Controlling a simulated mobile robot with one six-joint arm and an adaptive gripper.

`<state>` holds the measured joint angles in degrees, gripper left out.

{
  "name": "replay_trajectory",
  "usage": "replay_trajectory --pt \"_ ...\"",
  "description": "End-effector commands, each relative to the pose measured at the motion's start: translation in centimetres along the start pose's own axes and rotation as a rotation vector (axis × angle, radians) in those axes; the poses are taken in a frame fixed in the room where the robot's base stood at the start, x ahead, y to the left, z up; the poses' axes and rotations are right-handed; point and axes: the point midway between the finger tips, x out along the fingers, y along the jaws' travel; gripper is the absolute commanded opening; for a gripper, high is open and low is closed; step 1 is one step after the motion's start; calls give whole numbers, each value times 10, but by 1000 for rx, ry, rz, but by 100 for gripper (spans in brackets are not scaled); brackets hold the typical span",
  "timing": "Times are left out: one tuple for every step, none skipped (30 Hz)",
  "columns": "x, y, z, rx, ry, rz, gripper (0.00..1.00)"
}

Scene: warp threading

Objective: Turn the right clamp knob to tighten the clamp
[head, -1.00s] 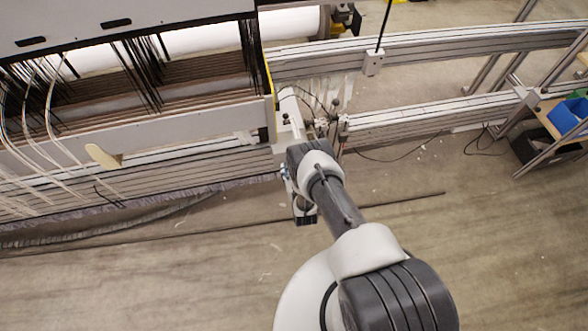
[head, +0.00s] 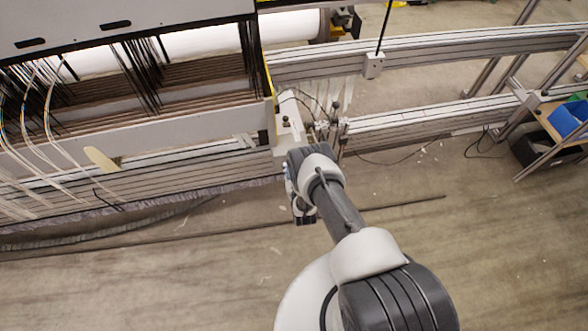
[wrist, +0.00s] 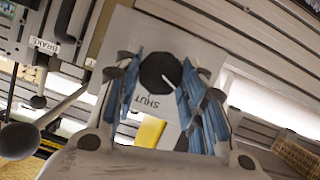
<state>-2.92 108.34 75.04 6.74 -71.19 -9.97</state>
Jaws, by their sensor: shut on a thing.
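The dark, many-sided clamp knob (wrist: 160,73) sits on a pale plate (wrist: 138,30) in the wrist view. A white line runs across it and the word SHUT is printed below it. My gripper (wrist: 160,80) has its blue-padded fingers on either side of the knob and is shut on it. In the head view my arm reaches to the right end of the loom frame. There my wrist hides the knob and the fingers.
A lever with a black ball (wrist: 19,140) stands to the left in the wrist view, near a BRAKE label (wrist: 44,46). In the head view, metal rails (head: 430,118) run right towards a shelf with blue bins (head: 568,118). The floor in front is mostly clear.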

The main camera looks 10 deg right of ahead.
Motion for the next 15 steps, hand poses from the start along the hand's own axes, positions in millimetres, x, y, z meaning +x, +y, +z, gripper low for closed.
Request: replay_trajectory --pt "0 0 0 0 0 0 21" --pt "0 0 0 0 0 0 19" --pt "0 0 0 0 0 0 16" --pt "0 0 0 0 0 0 14" --pt "0 0 0 0 0 0 14" --pt "0 0 0 1 0 0 14" --pt "0 0 0 2 0 0 14" --pt "0 0 0 3 0 -1 14" --pt "0 0 0 7 0 -2 14" --pt "0 0 0 10 0 -4 14" --pt "0 0 0 16 0 -6 14" --pt "0 1 0 25 0 -10 14" --pt "0 1 0 33 0 -14 14" --pt "0 1 0 43 0 -17 14" --pt "0 2 0 59 -1 -23 14"
